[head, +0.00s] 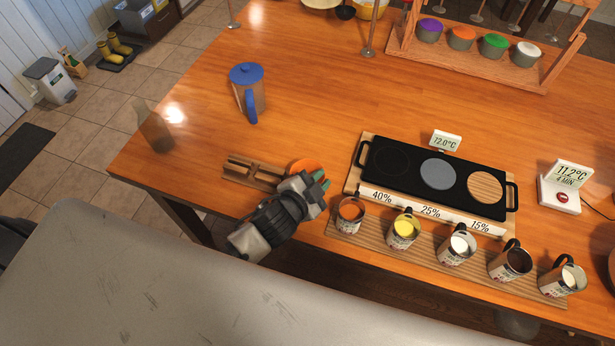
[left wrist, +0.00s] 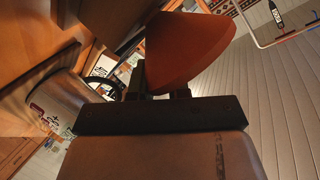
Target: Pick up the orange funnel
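The orange funnel (head: 305,165) shows in the head view at the right end of a small brown wooden holder (head: 238,177), near the table's front edge. My left gripper (head: 319,180) is right at the funnel and hides part of it. In the left wrist view the funnel (left wrist: 192,48) is a large orange cone just beyond the dark fingers (left wrist: 160,82). The fingers overlap its lower left edge; I cannot tell whether they are closed on it. The funnel's narrow end is hidden. My right gripper is not in view.
To the right stand a black hot plate tray (head: 395,177) and several labelled mugs, the nearest with orange contents (head: 350,215). A blue-lidded pitcher (head: 248,90) and a brown bottle (head: 155,128) stand at the left. The table's middle is clear.

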